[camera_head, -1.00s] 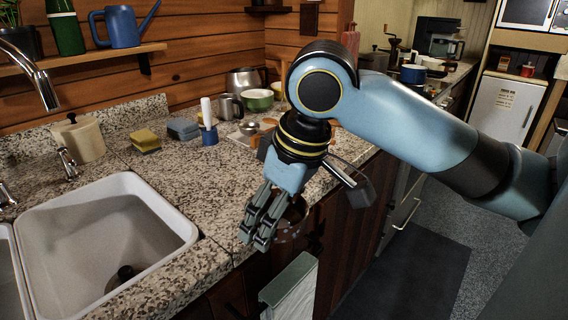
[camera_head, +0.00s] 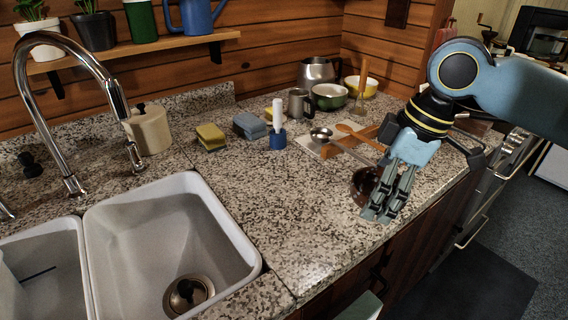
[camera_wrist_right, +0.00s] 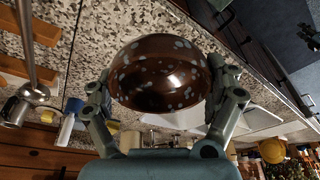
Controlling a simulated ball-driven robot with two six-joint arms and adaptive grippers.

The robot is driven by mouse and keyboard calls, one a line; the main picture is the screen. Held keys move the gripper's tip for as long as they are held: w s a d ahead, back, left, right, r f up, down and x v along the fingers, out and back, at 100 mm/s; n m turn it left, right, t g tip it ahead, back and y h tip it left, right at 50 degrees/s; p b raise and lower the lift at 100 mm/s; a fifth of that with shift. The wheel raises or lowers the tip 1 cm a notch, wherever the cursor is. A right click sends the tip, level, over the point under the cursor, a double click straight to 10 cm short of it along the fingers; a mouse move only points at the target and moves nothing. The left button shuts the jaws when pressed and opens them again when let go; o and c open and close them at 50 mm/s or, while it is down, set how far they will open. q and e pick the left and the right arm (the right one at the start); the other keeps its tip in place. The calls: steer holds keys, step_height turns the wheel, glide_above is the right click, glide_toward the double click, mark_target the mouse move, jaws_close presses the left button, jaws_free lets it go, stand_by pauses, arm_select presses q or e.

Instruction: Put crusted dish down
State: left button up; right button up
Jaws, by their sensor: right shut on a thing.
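The crusted dish is a dark brown bowl with pale spots. In the head view it (camera_head: 364,184) shows partly behind the fingers of my right gripper (camera_head: 380,212), near the counter's front edge. In the right wrist view the dish (camera_wrist_right: 160,75) sits between the two fingers of the right gripper (camera_wrist_right: 162,100), which is shut on it. Whether the dish touches the counter (camera_head: 310,215) I cannot tell. My left gripper is not in view.
A cutting board (camera_head: 330,143) with a ladle (camera_head: 322,134) and wooden utensils lies behind the dish. A double sink (camera_head: 170,235) is at the left. Sponges (camera_head: 210,137), a blue-based brush (camera_head: 278,138) and pots stand further back. Counter between sink and dish is clear.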

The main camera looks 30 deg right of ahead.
mark_target(309, 212)
steer(key=w+a+f, duration=0.1)
steer(key=w, duration=0.2)
steer(key=w+a+f, duration=0.1)
steer(key=w+f, duration=0.1)
steer(key=w, duration=0.1)
steer(key=w+a+f, duration=0.1)
steer(key=w+f, duration=0.1)
steer(key=w, duration=0.2)
steer(key=shift+a, duration=0.15)
steer(key=shift+w+a+f, duration=0.2)
steer(key=shift+w+f, duration=0.35)
steer(key=shift+w, duration=0.2)
steer(key=shift+f, duration=0.3)
step_height(309, 212, down, 3)
steer(key=shift+r, duration=0.2)
steer(key=shift+f, duration=0.4)
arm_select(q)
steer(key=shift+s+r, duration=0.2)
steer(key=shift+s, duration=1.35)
arm_select(e)
steer(key=shift+f, duration=0.15)
steer(key=o, duration=1.1)
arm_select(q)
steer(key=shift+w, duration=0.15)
